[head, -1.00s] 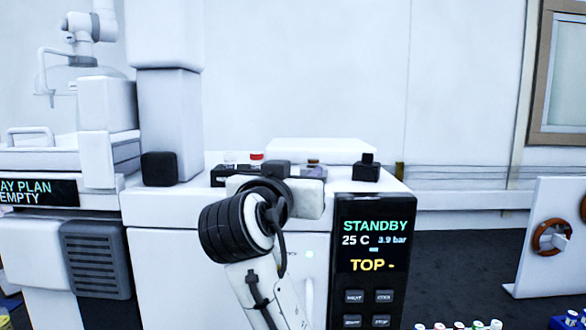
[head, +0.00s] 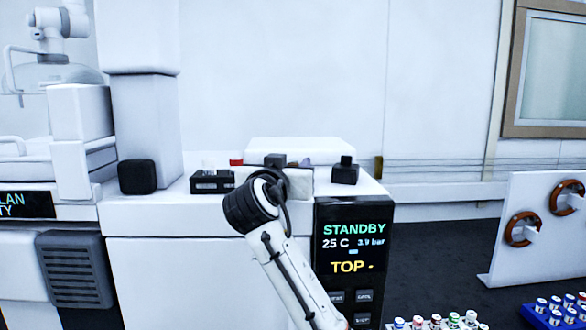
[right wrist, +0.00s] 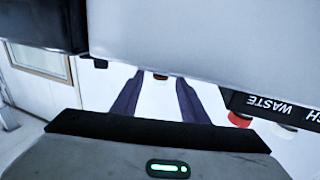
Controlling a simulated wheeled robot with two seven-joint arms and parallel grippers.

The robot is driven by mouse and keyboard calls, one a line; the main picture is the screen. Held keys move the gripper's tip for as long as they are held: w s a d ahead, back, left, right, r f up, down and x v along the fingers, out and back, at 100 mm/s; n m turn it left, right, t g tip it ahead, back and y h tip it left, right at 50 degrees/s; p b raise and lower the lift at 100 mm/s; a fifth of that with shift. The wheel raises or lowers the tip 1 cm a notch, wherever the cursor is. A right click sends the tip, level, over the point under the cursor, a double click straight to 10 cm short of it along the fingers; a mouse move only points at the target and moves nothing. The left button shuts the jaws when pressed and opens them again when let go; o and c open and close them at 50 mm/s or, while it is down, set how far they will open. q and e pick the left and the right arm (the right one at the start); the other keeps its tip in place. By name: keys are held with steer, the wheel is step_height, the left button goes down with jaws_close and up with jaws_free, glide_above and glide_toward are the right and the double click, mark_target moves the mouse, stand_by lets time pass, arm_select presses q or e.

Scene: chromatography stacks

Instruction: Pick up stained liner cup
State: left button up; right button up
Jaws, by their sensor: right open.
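A small brown thing (right wrist: 160,76), which may be the stained liner cup, shows in the right wrist view beyond and between the two purple-grey fingers; its shape is too small to tell. In the head view it is hidden behind my right gripper (head: 303,163). The right gripper is over the white machine top (head: 180,205), open, with nothing between its fingers (right wrist: 159,100). My left gripper is not in view.
A black holder (head: 212,183) with a clear cup (head: 208,165) and a red-topped thing (head: 236,161) stands left of the gripper. A black block (head: 345,172) with a knob stands right of it. A white column (head: 145,120) rises at left. The display panel (head: 352,245) reads STANDBY.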

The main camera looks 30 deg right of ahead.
jaws_close()
step_height(320, 180, up, 10)
steer(key=b, duration=0.1)
stand_by(0.5)
